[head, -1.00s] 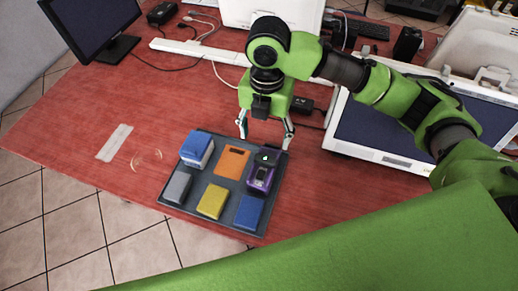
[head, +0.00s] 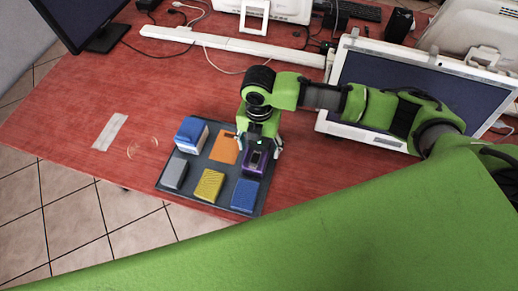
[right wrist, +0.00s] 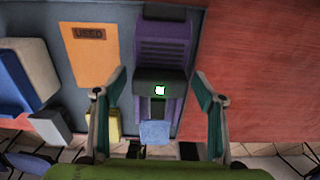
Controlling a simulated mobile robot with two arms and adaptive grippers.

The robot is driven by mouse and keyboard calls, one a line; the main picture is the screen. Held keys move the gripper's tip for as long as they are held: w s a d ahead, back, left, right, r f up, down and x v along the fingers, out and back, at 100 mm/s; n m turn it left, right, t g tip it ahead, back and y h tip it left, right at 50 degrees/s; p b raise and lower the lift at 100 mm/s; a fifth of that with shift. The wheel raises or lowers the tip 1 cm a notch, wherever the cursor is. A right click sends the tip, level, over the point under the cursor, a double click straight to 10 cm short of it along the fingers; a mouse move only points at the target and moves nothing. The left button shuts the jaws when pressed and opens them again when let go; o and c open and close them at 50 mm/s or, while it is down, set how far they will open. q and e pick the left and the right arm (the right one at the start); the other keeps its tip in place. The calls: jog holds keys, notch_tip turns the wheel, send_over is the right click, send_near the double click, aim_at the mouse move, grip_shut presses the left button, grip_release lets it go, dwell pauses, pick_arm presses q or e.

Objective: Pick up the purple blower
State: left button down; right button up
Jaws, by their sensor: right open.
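The purple blower (head: 256,162) lies on the dark tray (head: 169,187), in its right column behind a blue block. It is a purple and black box shape, and it also shows in the right wrist view (right wrist: 163,50) with a small lit green mark. My right gripper (head: 258,150) is above the blower, pointing down, and partly hides it in the head view. In the right wrist view its two fingers (right wrist: 160,105) are open, one on each side of the blower, with gaps between. I cannot tell how far above the blower the fingertips are.
The tray also holds a blue and white box (head: 191,134), an orange item (head: 224,148), a grey block (head: 174,173), a yellow block (head: 208,185) and a blue block (head: 245,195). A monitor (head: 400,90) stands to the right.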

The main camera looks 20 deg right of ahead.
jog(key=shift+f, duration=0.15)
jog(key=c, duration=1.4)
pick_arm(q)
jog(key=shift+s+a, duration=0.15)
jog(key=shift+s, duration=0.1)
pick_arm(e)
jog(key=shift+c, duration=0.2)
pick_arm(q)
jog(key=shift+w, duration=0.1)
